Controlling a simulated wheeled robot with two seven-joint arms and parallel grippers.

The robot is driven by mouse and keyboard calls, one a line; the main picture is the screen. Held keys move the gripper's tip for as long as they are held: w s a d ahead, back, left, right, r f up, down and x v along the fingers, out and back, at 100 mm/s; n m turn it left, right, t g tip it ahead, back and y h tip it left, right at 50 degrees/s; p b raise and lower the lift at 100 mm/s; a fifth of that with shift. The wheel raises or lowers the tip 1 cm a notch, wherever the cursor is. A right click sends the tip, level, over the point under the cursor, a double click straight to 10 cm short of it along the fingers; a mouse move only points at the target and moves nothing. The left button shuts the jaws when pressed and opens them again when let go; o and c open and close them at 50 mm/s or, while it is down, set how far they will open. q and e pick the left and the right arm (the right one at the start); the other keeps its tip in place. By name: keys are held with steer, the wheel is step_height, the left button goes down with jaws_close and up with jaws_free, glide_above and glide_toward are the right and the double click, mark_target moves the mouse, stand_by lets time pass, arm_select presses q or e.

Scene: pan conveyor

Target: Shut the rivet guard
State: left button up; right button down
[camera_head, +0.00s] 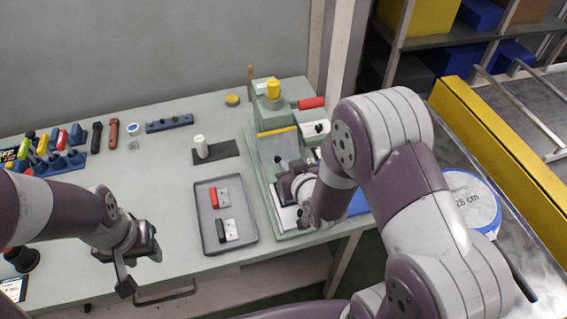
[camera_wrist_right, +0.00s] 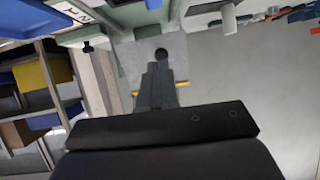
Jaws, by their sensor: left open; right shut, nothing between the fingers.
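The rivet guard (camera_head: 266,152) is a see-through pane with a yellow strip along its far edge and a dark knob (camera_head: 279,160). It is on the green rivet press (camera_head: 254,158); its exact tilt is hard to tell. My right gripper (camera_head: 284,169) is at the guard, with shut, empty fingers close to the knob. In the right wrist view the fingers (camera_wrist_right: 159,68) point at the knob (camera_wrist_right: 161,55) on the pane (camera_wrist_right: 130,62); I cannot tell whether they touch. My left gripper (camera_head: 140,270) is open and empty over the bench's front edge.
The press has a red lever (camera_head: 312,103) and a yellow cap (camera_head: 273,89). A grey tray (camera_head: 238,191) with a red and a black handle lies left of it. A white cylinder (camera_head: 201,147) stands on a dark mat. A round 28 cm lid or pan (camera_head: 470,200) is at right.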

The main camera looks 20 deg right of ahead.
mark_target(280, 148)
steer(key=shift+x, duration=1.05)
steer(key=shift+w+f, duration=0.2)
steer(key=shift+w, duration=0.2)
steer(key=shift+s, duration=0.15)
steer(key=shift+w+f+b, duration=0.15)
steer(key=shift+f+b, duration=0.3)
steer(key=shift+b, duration=0.05)
steer(key=shift+w+f+b, duration=0.2)
steer(key=shift+f+b, duration=0.25)
steer(key=shift+w+f+b, duration=0.2)
steer(key=shift+w+b, duration=0.1)
steer(key=shift+r, duration=0.3)
